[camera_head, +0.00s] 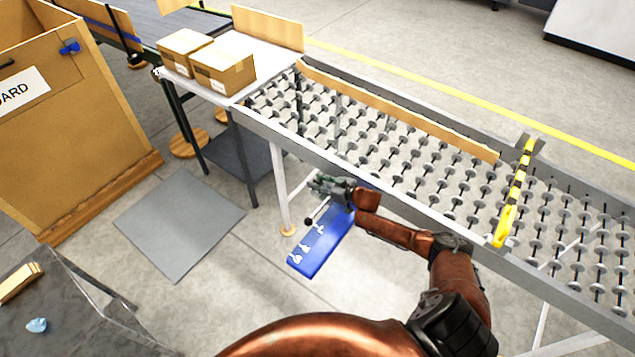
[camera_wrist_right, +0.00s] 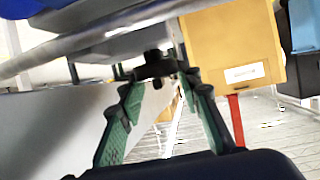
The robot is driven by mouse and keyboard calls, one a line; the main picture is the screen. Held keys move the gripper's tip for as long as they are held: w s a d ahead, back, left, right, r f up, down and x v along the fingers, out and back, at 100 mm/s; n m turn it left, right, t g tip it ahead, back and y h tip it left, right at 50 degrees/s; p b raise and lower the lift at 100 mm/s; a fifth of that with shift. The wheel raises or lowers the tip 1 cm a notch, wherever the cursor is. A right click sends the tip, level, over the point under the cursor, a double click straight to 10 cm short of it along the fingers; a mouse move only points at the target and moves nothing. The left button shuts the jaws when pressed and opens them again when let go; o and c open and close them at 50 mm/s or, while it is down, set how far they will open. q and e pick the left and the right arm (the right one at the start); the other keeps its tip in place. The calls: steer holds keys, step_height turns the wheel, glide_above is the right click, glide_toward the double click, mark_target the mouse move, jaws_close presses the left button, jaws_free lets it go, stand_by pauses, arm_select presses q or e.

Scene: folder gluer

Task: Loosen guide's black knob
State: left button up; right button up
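My right gripper (camera_head: 322,186) is beside the near side rail of the roller conveyor, low by its frame. In the right wrist view its two green fingers (camera_wrist_right: 163,88) are spread apart with a gap between them. A black knob-like part (camera_wrist_right: 155,66) shows just beyond and between the fingertips, under a grey rail. I cannot tell whether the fingers touch it. In the head view this part is not clearly visible; a small black ball on a thin rod (camera_head: 308,222) shows just below the gripper. My left gripper is not in view.
The roller conveyor (camera_head: 400,165) carries a long wooden guide strip (camera_head: 400,108) and a yellow-black bar (camera_head: 516,190). Two cartons (camera_head: 222,66) sit on the end table. A blue panel (camera_head: 322,250) is below the gripper. A large cardboard bin (camera_head: 70,130) stands at left.

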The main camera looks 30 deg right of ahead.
steer(key=o, duration=0.5)
steer(key=shift+f, duration=0.1)
steer(key=shift+s, duration=0.15)
steer(key=v, duration=1.1)
steer(key=shift+s+r, duration=0.3)
steer(key=shift+s, duration=0.05)
steer(key=shift+d, duration=0.1)
